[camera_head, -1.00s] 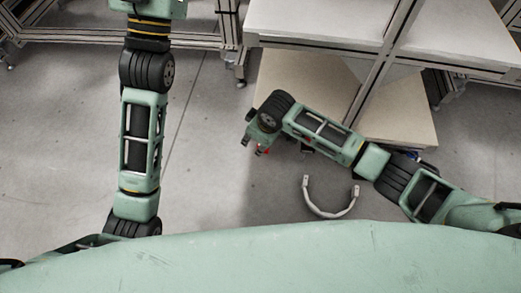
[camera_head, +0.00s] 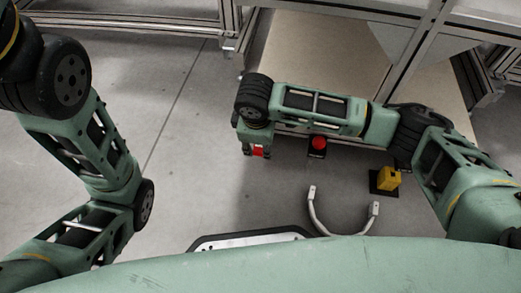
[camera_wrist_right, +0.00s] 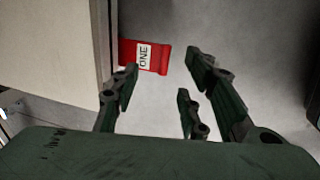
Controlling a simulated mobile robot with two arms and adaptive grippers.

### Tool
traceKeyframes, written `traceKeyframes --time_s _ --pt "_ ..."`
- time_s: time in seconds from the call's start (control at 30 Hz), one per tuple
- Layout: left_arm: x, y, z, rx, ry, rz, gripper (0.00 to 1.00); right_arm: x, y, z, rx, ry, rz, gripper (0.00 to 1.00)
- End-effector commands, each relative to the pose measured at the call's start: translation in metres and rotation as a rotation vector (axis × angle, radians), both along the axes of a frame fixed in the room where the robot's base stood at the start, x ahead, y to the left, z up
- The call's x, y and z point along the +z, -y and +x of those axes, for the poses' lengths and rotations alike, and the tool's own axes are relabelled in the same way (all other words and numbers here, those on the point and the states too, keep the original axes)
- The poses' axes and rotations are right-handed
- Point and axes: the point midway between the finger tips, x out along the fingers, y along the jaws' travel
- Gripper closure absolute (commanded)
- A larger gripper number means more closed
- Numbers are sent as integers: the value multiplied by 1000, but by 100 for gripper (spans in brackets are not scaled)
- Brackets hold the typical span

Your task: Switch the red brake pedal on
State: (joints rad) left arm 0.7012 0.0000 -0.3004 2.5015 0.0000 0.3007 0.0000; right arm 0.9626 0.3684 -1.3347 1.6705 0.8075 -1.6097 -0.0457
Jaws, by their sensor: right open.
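The red brake pedal (camera_wrist_right: 145,57) shows in the right wrist view as a flat red piece with a white label reading "ONE". It is by the edge of a pale board, beyond the fingertips. In the head view a patch of red (camera_head: 258,152) shows at the right gripper, mostly hidden by it. My right gripper (camera_head: 257,153) points down over the floor beside the low board. In the wrist view its fingers (camera_wrist_right: 160,78) are spread and empty, with the left fingertip close to the pedal's lower edge; contact cannot be told. My left gripper is out of view.
A pale low board (camera_head: 320,60) and metal frame (camera_head: 412,50) lie behind. A curved light handle (camera_head: 345,228) is nearer me. Floor at left is clear.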

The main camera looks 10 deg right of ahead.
Motion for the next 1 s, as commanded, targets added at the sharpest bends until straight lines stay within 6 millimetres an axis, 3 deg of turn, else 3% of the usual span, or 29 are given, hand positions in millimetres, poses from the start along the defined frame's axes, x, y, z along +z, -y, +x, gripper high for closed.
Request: traceKeyframes --time_s 0.03,0.33,0.73,1.0 --pt "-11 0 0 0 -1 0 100 -13 1 1 -1 0 -1 60" --pt "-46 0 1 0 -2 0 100 -52 3 10 -1 2 1 60" --pt "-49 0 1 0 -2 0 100 -58 3 12 0 2 2 60" --pt "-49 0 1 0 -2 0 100 -58 3 11 -1 2 2 83"
